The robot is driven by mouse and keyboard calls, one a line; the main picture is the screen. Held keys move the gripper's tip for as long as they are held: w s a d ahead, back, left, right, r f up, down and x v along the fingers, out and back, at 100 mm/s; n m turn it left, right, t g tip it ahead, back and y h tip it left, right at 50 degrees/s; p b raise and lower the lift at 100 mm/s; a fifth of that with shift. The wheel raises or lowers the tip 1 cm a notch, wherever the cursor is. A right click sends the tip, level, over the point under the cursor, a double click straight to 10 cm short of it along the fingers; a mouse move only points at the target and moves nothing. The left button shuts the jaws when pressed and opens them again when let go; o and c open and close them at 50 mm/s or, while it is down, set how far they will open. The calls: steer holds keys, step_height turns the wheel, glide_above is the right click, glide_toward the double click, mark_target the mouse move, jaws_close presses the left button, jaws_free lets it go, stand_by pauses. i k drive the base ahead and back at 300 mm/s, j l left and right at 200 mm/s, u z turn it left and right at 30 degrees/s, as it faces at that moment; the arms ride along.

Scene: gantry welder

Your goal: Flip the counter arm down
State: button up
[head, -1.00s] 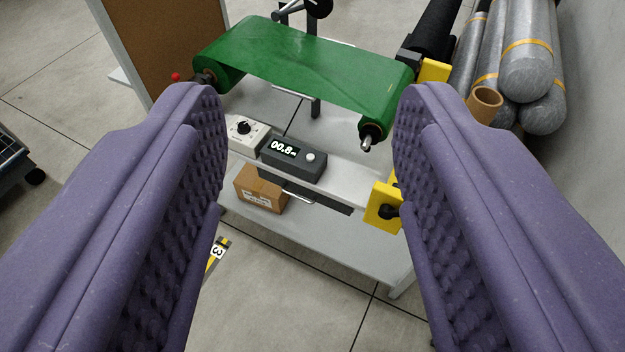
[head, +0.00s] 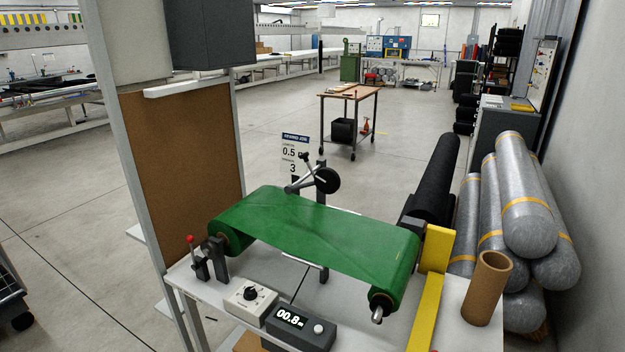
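The counter arm (head: 301,184) is a grey metal lever with a black wheel (head: 327,180) and a small dark knob at its upper end. It sits on a dark upright post at the far edge of the green sheet (head: 300,230). The wheel appears raised above the sheet; I cannot tell the exact gap. The counter box (head: 300,328) is dark grey, reads 00.8 m and stands at the front of the bench. My gripper is not in view now, so its state is hidden.
A white dial box (head: 250,301) and a red-knobbed lever (head: 195,262) stand at the front left. A yellow bracket (head: 436,250) and cardboard tube (head: 487,288) are at right, near wrapped grey rolls (head: 525,220). A brown panel (head: 185,165) rises at left. Open floor lies beyond.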

mark_target(327, 180)
steer(key=i+j+u, duration=0.1)
steer(key=i, duration=0.9)
steer(key=i+j+u, duration=0.15)
steer(key=i, duration=0.85)
